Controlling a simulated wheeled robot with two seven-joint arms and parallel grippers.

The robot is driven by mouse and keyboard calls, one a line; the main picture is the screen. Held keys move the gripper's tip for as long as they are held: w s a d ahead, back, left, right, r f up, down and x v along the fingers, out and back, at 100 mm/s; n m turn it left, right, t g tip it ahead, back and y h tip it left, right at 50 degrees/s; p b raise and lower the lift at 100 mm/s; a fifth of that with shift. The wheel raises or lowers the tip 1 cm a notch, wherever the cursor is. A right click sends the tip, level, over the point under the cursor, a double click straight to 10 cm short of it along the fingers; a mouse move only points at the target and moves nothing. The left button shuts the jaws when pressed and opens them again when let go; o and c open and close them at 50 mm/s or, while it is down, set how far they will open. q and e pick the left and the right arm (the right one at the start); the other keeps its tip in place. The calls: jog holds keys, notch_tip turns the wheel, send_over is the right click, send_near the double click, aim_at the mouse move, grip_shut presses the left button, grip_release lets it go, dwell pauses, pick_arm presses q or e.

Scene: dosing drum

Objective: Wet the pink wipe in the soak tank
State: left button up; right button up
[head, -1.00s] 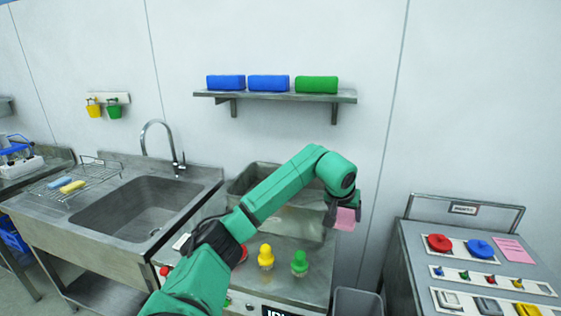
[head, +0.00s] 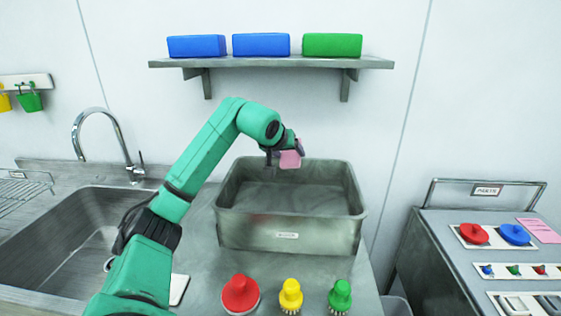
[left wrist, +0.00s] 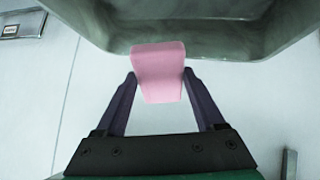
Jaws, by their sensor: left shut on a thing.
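The tank's wall and rim (left wrist: 190,40) show beyond the wipe there. In the head view the wipe hangs over the back part of the tank's opening, apart from the inside floor. My right gripper is not in view.
A sink (head: 85,235) with a tap (head: 100,135) is at the left. A shelf (head: 270,62) with blue and green packs hangs above. A control console (head: 430,270) stands at right.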

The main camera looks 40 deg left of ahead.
aim_at(286, 161)
pick_arm(q)
jog(key=shift+d+f, duration=0.1)
jog(key=shift+f, duration=0.05)
jog(key=shift+f+b, duration=0.4)
jog(key=shift+b, duration=0.1)
notch_tip(286, 161, down, 12)
jog(key=b, duration=1)
jog(key=shift+a+f, duration=0.25)
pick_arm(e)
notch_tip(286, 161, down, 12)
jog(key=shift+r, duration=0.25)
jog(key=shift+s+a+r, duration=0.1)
pick_arm(q)
notch_tip(286, 161, up, 10)
jog(key=p, duration=1)
jog(key=shift+r+p, duration=0.2)
jog(key=shift+p, duration=0.15)
jog(key=shift+r+p, duration=0.7)
jog(key=shift+p, duration=0.1)
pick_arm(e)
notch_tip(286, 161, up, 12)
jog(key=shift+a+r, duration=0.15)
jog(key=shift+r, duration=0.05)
